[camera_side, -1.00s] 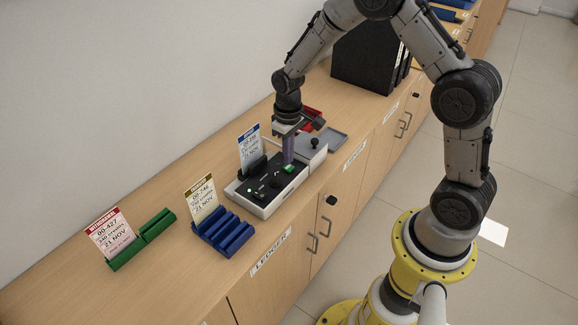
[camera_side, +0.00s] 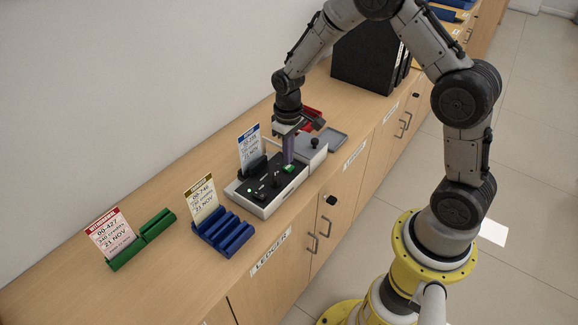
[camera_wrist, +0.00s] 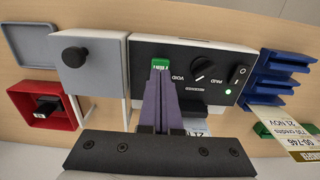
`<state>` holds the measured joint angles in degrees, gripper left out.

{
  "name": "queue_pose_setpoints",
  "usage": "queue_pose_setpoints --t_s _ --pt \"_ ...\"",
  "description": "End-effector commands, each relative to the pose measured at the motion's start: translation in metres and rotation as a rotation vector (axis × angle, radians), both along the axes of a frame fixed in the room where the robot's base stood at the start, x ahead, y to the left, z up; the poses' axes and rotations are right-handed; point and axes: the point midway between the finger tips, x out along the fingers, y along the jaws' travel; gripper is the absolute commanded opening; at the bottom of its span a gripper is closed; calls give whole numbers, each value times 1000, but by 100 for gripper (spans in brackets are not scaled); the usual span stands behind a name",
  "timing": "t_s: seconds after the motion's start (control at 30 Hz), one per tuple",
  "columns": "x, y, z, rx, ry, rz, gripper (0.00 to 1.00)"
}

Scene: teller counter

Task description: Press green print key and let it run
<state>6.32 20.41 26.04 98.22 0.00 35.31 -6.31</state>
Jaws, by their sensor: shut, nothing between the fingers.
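The green print key (camera_side: 289,168) sits on the black top of a white-sided machine (camera_side: 262,206). In the wrist view the green key (camera_wrist: 161,64) shows just beyond my fingertips. My gripper (camera_side: 288,162) points down with its purple fingers shut and empty, and its tips are at the key. In the wrist view the fingers (camera_wrist: 158,76) overlap the key's near edge; I cannot tell whether the key is pressed down. A small green light (camera_wrist: 227,91) is lit on the panel beside a dial (camera_wrist: 204,69). A blue-headed card (camera_side: 250,148) stands at the machine's back.
A grey unit with a black knob (camera_side: 314,144) adjoins the machine, with a grey tray (camera_wrist: 33,44) and a red holder (camera_wrist: 42,107) beyond. A blue rack (camera_side: 226,231) and a green holder (camera_side: 157,224) hold cards to the left. Black binders (camera_side: 362,57) stand behind.

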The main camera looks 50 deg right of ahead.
Motion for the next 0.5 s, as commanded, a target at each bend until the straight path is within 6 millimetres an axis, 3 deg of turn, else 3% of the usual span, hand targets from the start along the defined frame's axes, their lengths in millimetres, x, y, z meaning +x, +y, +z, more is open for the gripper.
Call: queue_pose_setpoints --t_s 0.5 --pt "0 0 -10 0 1 0 0"
